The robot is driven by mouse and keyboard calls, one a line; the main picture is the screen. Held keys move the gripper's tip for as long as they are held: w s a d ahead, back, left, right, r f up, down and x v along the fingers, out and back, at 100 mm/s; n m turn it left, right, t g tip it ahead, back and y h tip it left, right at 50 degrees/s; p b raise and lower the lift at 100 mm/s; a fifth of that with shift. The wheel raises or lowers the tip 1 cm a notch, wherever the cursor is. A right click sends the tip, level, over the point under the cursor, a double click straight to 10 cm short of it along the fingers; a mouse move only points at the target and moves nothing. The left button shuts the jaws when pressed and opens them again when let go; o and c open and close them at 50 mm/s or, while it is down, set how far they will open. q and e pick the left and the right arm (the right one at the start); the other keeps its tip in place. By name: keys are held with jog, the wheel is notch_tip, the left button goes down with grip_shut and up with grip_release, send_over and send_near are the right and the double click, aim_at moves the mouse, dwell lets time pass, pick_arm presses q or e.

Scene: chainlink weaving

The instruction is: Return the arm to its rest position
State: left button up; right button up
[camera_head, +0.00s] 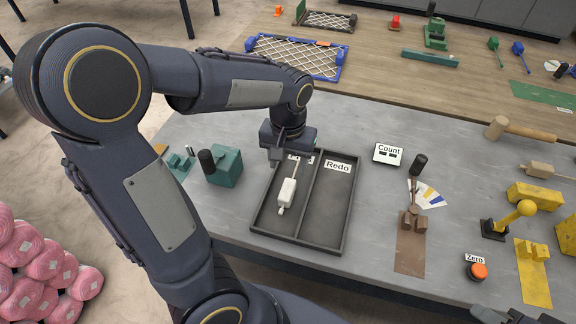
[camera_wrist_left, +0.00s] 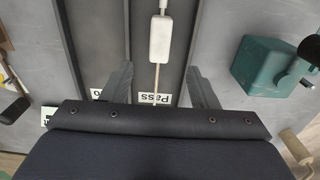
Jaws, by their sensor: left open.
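My left arm comes in from the left in the head view and reaches over the grey table. My left gripper (camera_head: 277,158) hangs above the back end of the black two-part tray (camera_head: 349,205). In the left wrist view its two fingers (camera_wrist_left: 158,88) are spread wide with nothing held between them. A white tag-like piece (camera_head: 287,193) with a thin rod lies in the tray's left compartment; it also shows in the left wrist view (camera_wrist_left: 160,38), beyond the fingertips. The right gripper is not clearly seen.
A green block with a black knob (camera_head: 226,167) stands left of the tray. A "Count" box (camera_head: 387,154), a brown fixture (camera_head: 410,245), an orange button (camera_head: 479,271) and yellow fixtures (camera_head: 533,198) are to the right. A blue netted frame (camera_head: 297,56) lies on the wooden table behind.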

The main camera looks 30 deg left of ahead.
dwell(0.4)
pick_arm(q)
jog(key=s+d+r+t+h, duration=0.1)
jog(key=s+r+t+h, duration=0.1)
jog(key=s, duration=0.5)
jog(key=s+d+r+m+t+h, duration=0.1)
jog(key=s+d+r+t, duration=0.1)
jog(key=s, duration=0.5)
jog(key=shift+s+d+r+t+h, duration=0.35)
jog(key=shift+r+t, duration=0.25)
jog(key=shift+t, duration=0.2)
dwell(2.0)
